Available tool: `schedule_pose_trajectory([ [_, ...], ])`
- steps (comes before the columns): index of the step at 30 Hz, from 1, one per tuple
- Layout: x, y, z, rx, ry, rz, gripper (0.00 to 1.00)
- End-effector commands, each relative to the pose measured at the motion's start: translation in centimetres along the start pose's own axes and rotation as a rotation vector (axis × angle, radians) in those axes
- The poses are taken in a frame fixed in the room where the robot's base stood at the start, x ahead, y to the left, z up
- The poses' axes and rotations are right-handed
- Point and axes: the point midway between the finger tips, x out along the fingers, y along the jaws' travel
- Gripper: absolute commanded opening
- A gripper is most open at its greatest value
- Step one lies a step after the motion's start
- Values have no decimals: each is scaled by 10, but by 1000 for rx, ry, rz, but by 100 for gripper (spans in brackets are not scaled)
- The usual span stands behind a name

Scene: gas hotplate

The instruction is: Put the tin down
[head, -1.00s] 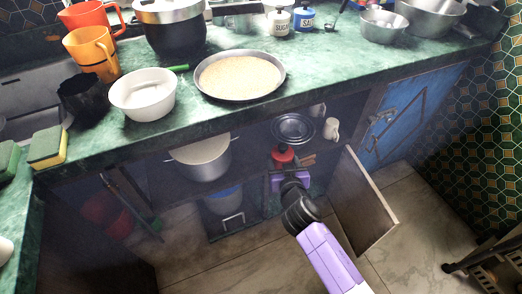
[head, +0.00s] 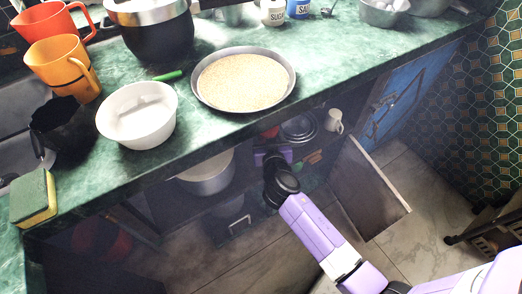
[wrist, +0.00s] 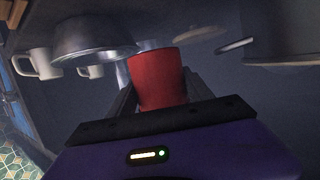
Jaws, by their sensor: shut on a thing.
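The red tin (wrist: 157,80) stands out in the wrist view, between the two dark fingers of my gripper (wrist: 158,92), which is shut on it. In the head view only a small red part of the tin (head: 270,132) shows below the counter edge, and my purple gripper (head: 270,152) reaches into the open cupboard under the counter. The tin's underside and what lies directly beneath it are hidden.
A metal bowl or lid (wrist: 92,38) and white mugs (wrist: 42,63) are close by in the wrist view. A large pot (head: 208,175) stands left of my gripper. The open cupboard door (head: 368,188) is to the right. The counter edge overhangs above.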

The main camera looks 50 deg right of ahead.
Motion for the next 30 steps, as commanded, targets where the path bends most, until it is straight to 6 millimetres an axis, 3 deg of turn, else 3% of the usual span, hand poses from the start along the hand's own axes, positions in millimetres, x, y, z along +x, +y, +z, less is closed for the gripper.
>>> schedule_pose_trajectory([
  [4, 10, 0, 31, -2, -2, 0, 16],
  [18, 25, -1, 80, -1, 1, -1, 16],
  [30, 26, 0, 84, 1, 1, -1, 16],
])
